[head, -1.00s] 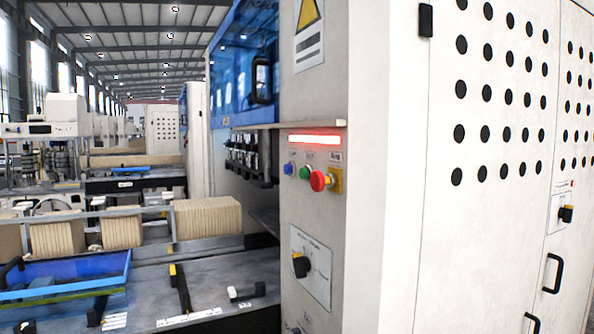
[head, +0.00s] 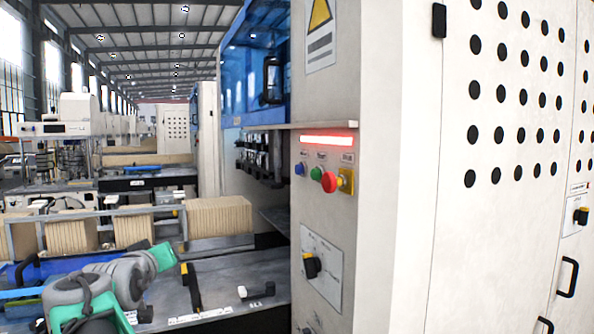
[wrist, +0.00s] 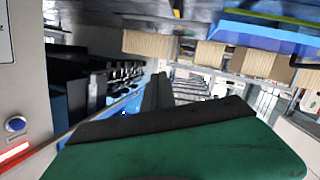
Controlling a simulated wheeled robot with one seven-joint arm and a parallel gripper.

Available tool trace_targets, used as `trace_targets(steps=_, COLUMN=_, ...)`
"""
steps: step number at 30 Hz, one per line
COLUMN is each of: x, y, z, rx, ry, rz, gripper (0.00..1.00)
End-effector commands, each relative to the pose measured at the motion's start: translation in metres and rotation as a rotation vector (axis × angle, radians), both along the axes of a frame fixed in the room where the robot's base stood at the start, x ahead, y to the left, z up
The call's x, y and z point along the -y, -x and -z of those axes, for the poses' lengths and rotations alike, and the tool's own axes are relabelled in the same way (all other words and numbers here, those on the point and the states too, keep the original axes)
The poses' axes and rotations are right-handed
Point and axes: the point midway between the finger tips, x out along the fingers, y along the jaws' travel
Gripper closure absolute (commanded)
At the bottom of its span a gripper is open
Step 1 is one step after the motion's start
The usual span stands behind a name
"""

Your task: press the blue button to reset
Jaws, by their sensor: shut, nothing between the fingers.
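The blue button (head: 299,169) is on the pale front panel of the machine, at the left end of a row under a lit red strip. It also shows at the left edge of the wrist view (wrist: 15,124), which looks turned over. Beside it in the head view are a green button (head: 316,173) and a red mushroom button (head: 330,182) on a yellow plate. My gripper (wrist: 158,90) is shut and empty in the wrist view, away from the blue button. In the head view my grey and green arm is at lower left, apart from the panel.
A black rotary switch (head: 311,265) sits on a white plate below the buttons. A ledge (head: 290,126) juts out above them. Stacks of brown board (head: 218,217) and a grey machine bed (head: 225,280) lie left of the panel. Space directly before the buttons looks clear.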

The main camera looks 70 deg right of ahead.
Motion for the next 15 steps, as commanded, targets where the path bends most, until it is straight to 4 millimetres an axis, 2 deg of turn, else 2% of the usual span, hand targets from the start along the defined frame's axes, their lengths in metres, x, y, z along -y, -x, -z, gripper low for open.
trace_targets(steps=1, x=0.024, y=0.013, z=-0.022, rx=0.019, ry=0.063, rz=0.064, gripper=1.0)
trace_targets(steps=3, x=0.055, y=0.036, z=-0.055, rx=0.04, ry=0.158, rz=0.157, gripper=1.0)
trace_targets(steps=6, x=0.089, y=0.074, z=-0.099, rx=0.055, ry=0.291, rz=0.292, gripper=1.0)
trace_targets(steps=10, x=0.116, y=0.118, z=-0.142, rx=0.054, ry=0.43, rz=0.44, gripper=1.0)
trace_targets(steps=12, x=0.122, y=0.135, z=-0.157, rx=0.049, ry=0.477, rz=0.493, gripper=1.0)
trace_targets(steps=15, x=0.125, y=0.147, z=-0.167, rx=0.044, ry=0.513, rz=0.532, gripper=1.0)
